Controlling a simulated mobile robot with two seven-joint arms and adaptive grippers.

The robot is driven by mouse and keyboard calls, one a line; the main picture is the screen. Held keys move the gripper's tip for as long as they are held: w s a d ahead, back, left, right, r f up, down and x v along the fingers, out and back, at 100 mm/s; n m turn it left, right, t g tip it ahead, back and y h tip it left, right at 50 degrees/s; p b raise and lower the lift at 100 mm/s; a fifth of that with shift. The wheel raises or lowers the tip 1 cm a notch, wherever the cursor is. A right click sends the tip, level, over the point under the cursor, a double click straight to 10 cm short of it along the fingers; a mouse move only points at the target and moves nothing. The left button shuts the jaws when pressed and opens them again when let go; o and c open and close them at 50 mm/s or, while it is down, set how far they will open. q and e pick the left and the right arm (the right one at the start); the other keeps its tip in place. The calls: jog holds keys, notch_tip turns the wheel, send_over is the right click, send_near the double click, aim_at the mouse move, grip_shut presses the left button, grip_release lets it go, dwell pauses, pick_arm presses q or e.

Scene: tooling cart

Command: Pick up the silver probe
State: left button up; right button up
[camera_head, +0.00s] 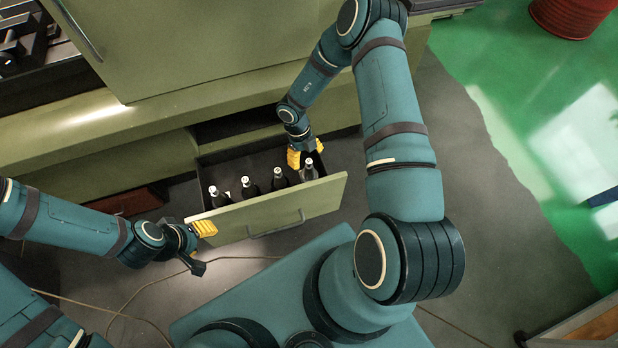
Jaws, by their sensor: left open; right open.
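An open olive-green drawer (322,197) holds several upright bottle-shaped pieces with pale tops in a row. The rightmost piece (309,171) looks greyer than the dark ones and may be the silver probe; I cannot tell for sure. My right gripper (306,154) is open over the right end of the drawer, with its yellow fingertips close to the top of that rightmost piece. Whether they touch it is unclear. My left gripper (204,249) is open and empty, outside the drawer at its left front corner.
The other dark pieces (249,188) stand to the left in the drawer. The drawer front has a bar handle (276,228). Cables (130,304) lie on the grey floor at lower left. A red drum (571,16) stands at top right.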

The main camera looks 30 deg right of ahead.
aim_at(309, 166)
jog(key=shift+b+x, duration=0.6)
jog(key=shift+x, duration=2.6)
jog(key=shift+d, duration=0.1)
grip_shut()
